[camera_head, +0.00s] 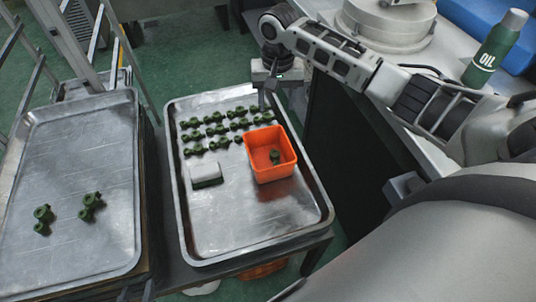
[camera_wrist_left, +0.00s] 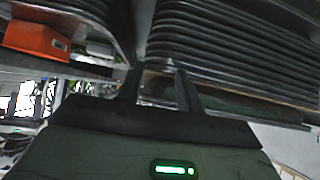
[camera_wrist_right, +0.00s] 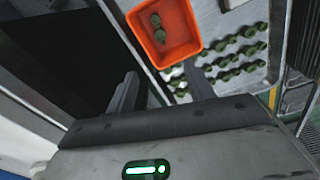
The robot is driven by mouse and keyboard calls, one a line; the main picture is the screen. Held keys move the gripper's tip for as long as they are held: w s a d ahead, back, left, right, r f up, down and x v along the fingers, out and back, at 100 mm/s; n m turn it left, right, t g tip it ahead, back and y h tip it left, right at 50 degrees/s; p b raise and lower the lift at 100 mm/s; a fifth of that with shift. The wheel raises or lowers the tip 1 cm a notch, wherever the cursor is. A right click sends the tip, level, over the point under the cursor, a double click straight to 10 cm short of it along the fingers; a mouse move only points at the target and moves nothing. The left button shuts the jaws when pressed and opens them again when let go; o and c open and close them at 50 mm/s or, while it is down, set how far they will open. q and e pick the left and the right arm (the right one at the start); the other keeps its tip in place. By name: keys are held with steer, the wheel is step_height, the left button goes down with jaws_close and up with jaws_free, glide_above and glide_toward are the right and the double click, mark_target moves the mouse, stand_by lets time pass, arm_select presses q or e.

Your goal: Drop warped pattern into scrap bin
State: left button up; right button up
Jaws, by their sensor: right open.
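The orange scrap bin (camera_head: 252,166) stands on the right-hand metal tray, with green pattern material (camera_head: 275,156) lying inside. The bin also shows in the right wrist view (camera_wrist_right: 187,22), with the green pieces (camera_wrist_right: 157,28) near one wall. My right gripper (camera_head: 268,92) is open and empty above the tray's far edge, just beyond the bin; its spread fingers show in the right wrist view (camera_wrist_right: 163,88). My left gripper (camera_wrist_left: 157,85) shows only in its own wrist view, fingers apart and empty, facing stacked tray edges. I cannot tell which pattern is warped.
Several green patterns (camera_head: 218,129) lie in rows on the right-hand tray (camera_head: 240,230), beside a white-topped block (camera_head: 205,174). An oil bottle (camera_head: 496,48) stands on the bench at right.

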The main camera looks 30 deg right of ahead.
arm_select(q)
steer(key=shift+f, duration=0.15)
arm_select(e)
step_height(320, 180, up, 8)
steer(key=shift+r, duration=0.25)
arm_select(q)
steer(key=shift+s, duration=0.1)
arm_select(e)
steer(key=shift+s+f, duration=0.1)
